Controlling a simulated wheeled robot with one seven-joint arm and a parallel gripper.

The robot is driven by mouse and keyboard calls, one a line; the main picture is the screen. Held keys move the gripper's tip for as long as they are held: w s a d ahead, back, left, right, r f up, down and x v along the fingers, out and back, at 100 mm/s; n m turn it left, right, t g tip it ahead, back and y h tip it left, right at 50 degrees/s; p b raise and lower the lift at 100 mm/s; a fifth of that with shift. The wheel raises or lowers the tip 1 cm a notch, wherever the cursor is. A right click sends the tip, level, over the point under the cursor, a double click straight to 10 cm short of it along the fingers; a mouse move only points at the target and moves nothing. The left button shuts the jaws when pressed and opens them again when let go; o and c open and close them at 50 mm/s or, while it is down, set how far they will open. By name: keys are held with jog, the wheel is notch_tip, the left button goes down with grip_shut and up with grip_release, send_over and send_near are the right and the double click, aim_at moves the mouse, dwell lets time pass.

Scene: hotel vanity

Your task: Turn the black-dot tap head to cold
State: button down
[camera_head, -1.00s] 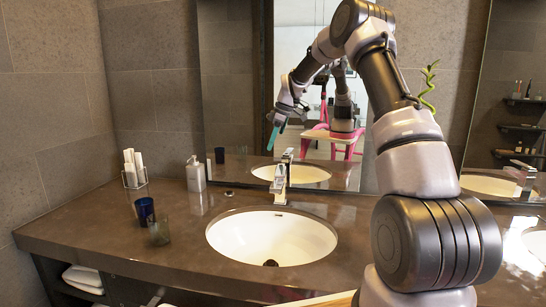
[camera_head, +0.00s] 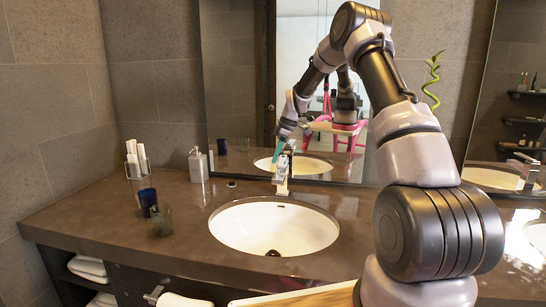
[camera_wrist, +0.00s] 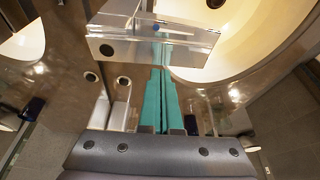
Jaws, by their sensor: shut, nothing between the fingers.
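The chrome tap (camera_head: 283,170) stands behind the near basin. In the wrist view its block-shaped head (camera_wrist: 130,46) lies across the top, with a black dot on its front face and a small blue mark further right. My gripper (camera_head: 279,152) is at the top of the tap, pointing down. In the wrist view its teal fingers (camera_wrist: 161,85) are together, with nothing between them. Their tips reach the tap head's edge; I cannot tell whether they touch it.
The white basin (camera_head: 272,230) is sunk in the brown counter (camera_head: 75,212). A soap dispenser (camera_head: 198,166), a dark blue cup (camera_head: 147,201) and a glass (camera_head: 161,221) stand to the left. A mirror (camera_head: 235,100) rises behind. A second tap (camera_head: 527,174) is at far right.

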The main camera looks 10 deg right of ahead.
aim_at(285, 162)
jog(key=shift+s+d+n+g, duration=0.3)
jog(key=shift+d+n, duration=0.15)
jog(key=shift+n, duration=0.35)
jog(key=shift+s+d+n, duration=0.15)
jog(key=shift+d+n, duration=0.25)
jog(key=shift+n, duration=0.3)
jog(key=n, duration=0.1)
jog(key=d+n+g, duration=0.1)
jog(key=shift+s+d+n, duration=0.2)
jog(key=shift+n, duration=0.1)
jog(key=shift+s+d, duration=0.1)
jog(key=shift+d, duration=0.3)
